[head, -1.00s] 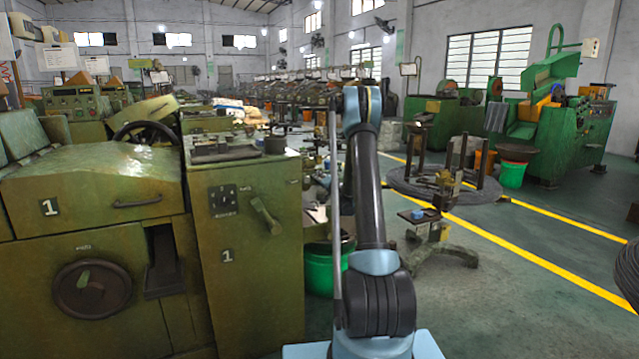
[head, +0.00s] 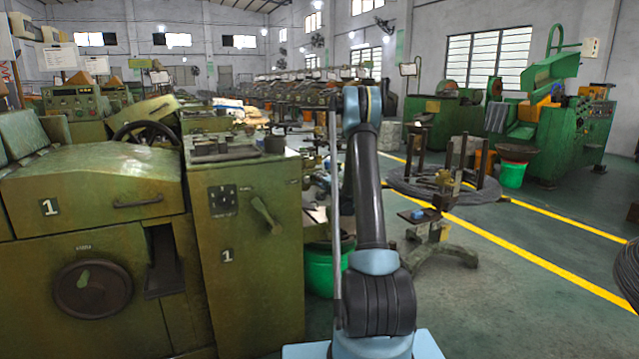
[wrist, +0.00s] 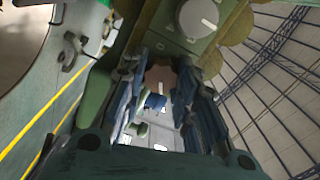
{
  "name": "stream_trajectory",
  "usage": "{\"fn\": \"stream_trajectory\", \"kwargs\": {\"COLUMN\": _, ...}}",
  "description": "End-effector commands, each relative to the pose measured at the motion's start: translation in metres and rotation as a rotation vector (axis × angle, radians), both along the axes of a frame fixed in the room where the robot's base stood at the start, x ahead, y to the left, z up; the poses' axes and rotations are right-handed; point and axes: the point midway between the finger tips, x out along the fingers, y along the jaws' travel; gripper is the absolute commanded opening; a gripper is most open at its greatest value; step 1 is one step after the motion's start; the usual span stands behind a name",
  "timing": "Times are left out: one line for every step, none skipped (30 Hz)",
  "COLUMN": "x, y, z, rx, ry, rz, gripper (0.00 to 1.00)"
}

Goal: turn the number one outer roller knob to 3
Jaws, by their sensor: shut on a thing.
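In the head view, the green machine marked "1" (head: 98,185) stands at the left. It has a round dark dial with a green grip (head: 92,288), a small black panel (head: 223,200) and a lever handle (head: 265,215); their small labels are unreadable. My gripper is hidden behind my arm in the head view. A pale round knob (wrist: 199,18) on a green panel shows just beyond the tips.
In the head view, a green bucket (head: 322,268) stands beside the machine's right side. A small stand with a blue item (head: 436,240) and a wire coil (head: 450,190) are to the right of my arm.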

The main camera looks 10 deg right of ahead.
Motion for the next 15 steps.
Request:
{"fn": "stream_trajectory", "kwargs": {"x": -0.0001, "y": -0.0055, "z": -0.001, "rx": -0.002, "ry": 0.0, "rz": -0.009, "gripper": 0.04}}
{"fn": "stream_trajectory", "kwargs": {"x": -0.0001, "y": -0.0056, "z": -0.0011, "rx": -0.002, "ry": 0.0, "rz": -0.009, "gripper": 0.04}}
{"fn": "stream_trajectory", "kwargs": {"x": -0.0001, "y": -0.0056, "z": -0.0011, "rx": -0.002, "ry": 0.001, "rz": -0.01, "gripper": 0.04}}
{"fn": "stream_trajectory", "kwargs": {"x": -0.0001, "y": -0.0057, "z": -0.0011, "rx": -0.002, "ry": 0.001, "rz": -0.01, "gripper": 0.04}}
{"fn": "stream_trajectory", "kwargs": {"x": -0.0001, "y": -0.0057, "z": -0.0011, "rx": -0.003, "ry": 0.001, "rz": -0.01, "gripper": 0.04}}
{"fn": "stream_trajectory", "kwargs": {"x": -0.0001, "y": -0.0058, "z": -0.0011, "rx": -0.003, "ry": 0.001, "rz": -0.01, "gripper": 0.3}}
{"fn": "stream_trajectory", "kwargs": {"x": -0.0001, "y": -0.0058, "z": -0.0011, "rx": -0.003, "ry": 0.001, "rz": -0.01, "gripper": 0.36}}
{"fn": "stream_trajectory", "kwargs": {"x": 0.0, "y": -0.0057, "z": -0.001, "rx": -0.003, "ry": 0.0, "rz": -0.009, "gripper": 0.36}}
{"fn": "stream_trajectory", "kwargs": {"x": -0.0001, "y": -0.0053, "z": -0.0009, "rx": -0.002, "ry": 0.0, "rz": -0.009, "gripper": 0.36}}
{"fn": "stream_trajectory", "kwargs": {"x": 0.0, "y": -0.0048, "z": -0.0009, "rx": -0.002, "ry": 0.0, "rz": -0.009, "gripper": 0.36}}
{"fn": "stream_trajectory", "kwargs": {"x": -0.0001, "y": -0.0043, "z": -0.0007, "rx": -0.002, "ry": 0.0, "rz": -0.008, "gripper": 0.36}}
{"fn": "stream_trajectory", "kwargs": {"x": 0.0, "y": -0.0038, "z": -0.0006, "rx": -0.002, "ry": 0.0, "rz": -0.006, "gripper": 0.36}}
{"fn": "stream_trajectory", "kwargs": {"x": 0.0, "y": -0.0034, "z": -0.0006, "rx": -0.002, "ry": 0.0, "rz": -0.006, "gripper": 0.36}}
{"fn": "stream_trajectory", "kwargs": {"x": -0.0001, "y": -0.0031, "z": -0.0006, "rx": -0.002, "ry": 0.0, "rz": -0.005, "gripper": 0.36}}
{"fn": "stream_trajectory", "kwargs": {"x": -0.0002, "y": -0.0029, "z": -0.0004, "rx": -0.002, "ry": 0.0, "rz": -0.005, "gripper": 0.36}}
